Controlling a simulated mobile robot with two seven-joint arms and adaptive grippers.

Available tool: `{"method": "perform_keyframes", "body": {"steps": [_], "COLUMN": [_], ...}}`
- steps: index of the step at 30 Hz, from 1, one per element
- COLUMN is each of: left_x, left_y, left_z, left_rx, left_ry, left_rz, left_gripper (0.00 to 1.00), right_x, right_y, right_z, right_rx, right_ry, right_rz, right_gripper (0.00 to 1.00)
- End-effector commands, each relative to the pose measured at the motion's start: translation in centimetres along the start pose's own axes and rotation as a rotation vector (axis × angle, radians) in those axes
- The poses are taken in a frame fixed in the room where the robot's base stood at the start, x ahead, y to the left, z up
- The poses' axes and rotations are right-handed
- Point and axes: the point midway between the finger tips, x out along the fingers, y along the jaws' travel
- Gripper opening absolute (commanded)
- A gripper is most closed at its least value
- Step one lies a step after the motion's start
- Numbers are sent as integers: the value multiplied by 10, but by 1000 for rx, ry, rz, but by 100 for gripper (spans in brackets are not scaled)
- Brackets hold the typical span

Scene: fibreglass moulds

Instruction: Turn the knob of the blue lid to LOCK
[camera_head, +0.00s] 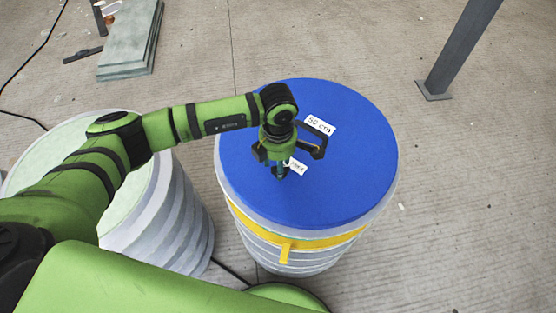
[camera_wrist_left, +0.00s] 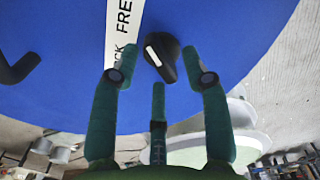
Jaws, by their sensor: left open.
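The blue lid (camera_head: 350,180) sits on top of a ribbed grey drum. In the left wrist view, the lid (camera_wrist_left: 225,30) carries a small black knob (camera_wrist_left: 166,62) with a white mark on one side. A white label (camera_wrist_left: 125,28) beside the knob reads FREE at its upper end, with the letters CK showing lower down. My left gripper (camera_head: 280,165) is over the lid near its middle and points down. In the wrist view its fingers (camera_wrist_left: 157,72) are spread open, with the knob between and just beyond the tips. The head view hides the knob behind the gripper.
A black handle (camera_wrist_left: 18,68) stands on the lid, beside the gripper. A "50 cm" label (camera_head: 320,124) lies on the lid. A yellow band (camera_head: 287,244) rings the drum. Another ribbed drum (camera_head: 185,215) stands left, a grey post (camera_head: 460,50) at the upper right.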

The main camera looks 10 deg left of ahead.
Motion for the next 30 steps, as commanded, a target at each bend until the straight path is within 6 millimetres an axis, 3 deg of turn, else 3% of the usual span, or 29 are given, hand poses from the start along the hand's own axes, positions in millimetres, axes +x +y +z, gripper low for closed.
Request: {"method": "perform_keyframes", "body": {"steps": [7, 8, 11, 12, 23, 30], "left_x": [2, 2, 2, 2, 2, 3], "left_y": [0, 0, 0, 0, 0, -1], "left_z": [0, 0, 0, 0, 0, 0], "left_rx": [0, 0, 0, 0, -24, -138], "left_ry": [0, 0, 0, -1, -1, -2], "left_rz": [0, 0, 0, 0, -1, 0], "left_gripper": [46, 42, 2, 0, 0, 0], "right_x": [0, 0, 0, 0, 2, 9], "right_y": [0, 0, 0, 0, 0, 0], "right_z": [0, 0, 0, 0, 0, 1], "right_rx": [1, 1, 1, 1, 0, 0], "right_ry": [0, 0, 0, 0, 0, -1], "right_rz": [0, 0, 0, 0, 0, 0], "right_gripper": [99, 99, 99, 99, 99, 99]}}
